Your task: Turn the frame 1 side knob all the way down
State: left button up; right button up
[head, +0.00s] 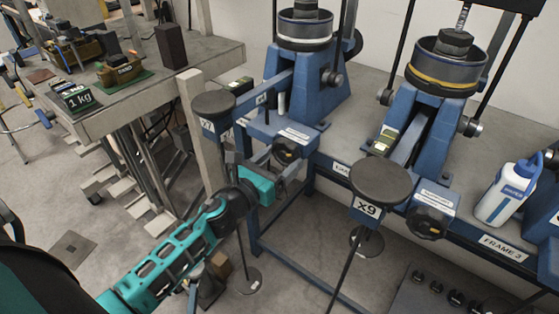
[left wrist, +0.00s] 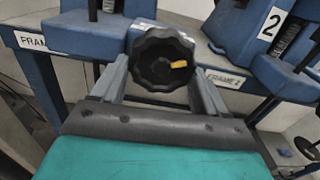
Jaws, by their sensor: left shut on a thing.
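The frame 1 side knob (head: 287,151) is a black, scalloped knob on the front of the left blue lever frame (head: 310,97). In the left wrist view the knob (left wrist: 160,50) faces me, with a yellow mark (left wrist: 179,64) pointing right on its face. My left gripper (head: 272,162) reaches it from the front and is shut on it. In the left wrist view its grey fingers (left wrist: 162,72) lie on the knob's left and right sides. The right gripper is not in view.
A black round pad (head: 214,104) on a post marked X7 stands just left of the gripper. Another pad (head: 381,181), marked X9, stands to the right before a second blue frame (head: 430,125). A white bottle (head: 508,192) stands at the right. The left bench (head: 190,70) holds weights.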

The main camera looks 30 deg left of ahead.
pick_arm(q)
jog(key=shift+c, duration=0.4)
jog(key=shift+n, duration=0.3)
jog(key=n, duration=0.3)
jog(key=shift+d, duration=0.1)
jog(key=n, duration=0.2)
jog(key=n+p, duration=0.1)
jog(key=n, duration=0.1)
jog(key=shift+d+r, duration=0.15)
jog(key=shift+r, duration=0.05)
jog(key=n+p, duration=0.1)
jog(key=n, duration=0.1)
jog(key=n+p, duration=0.1)
jog(key=n, duration=0.2)
jog(key=shift+s+d+r, duration=0.1)
jog(key=shift+r, duration=0.05)
jog(key=n+p, duration=0.1)
jog(key=n, duration=0.3)
jog(key=shift+r+n+p, duration=0.2)
jog(key=shift+n+p, duration=0.1)
jog(key=shift+p, duration=0.1)
jog(key=n, duration=0.4)
jog(key=shift+r+p, duration=0.1)
jog(key=shift+p, duration=0.2)
jog(key=n, duration=0.6)
jog(key=shift+r, duration=0.15)
jog(key=shift+n, duration=0.5)
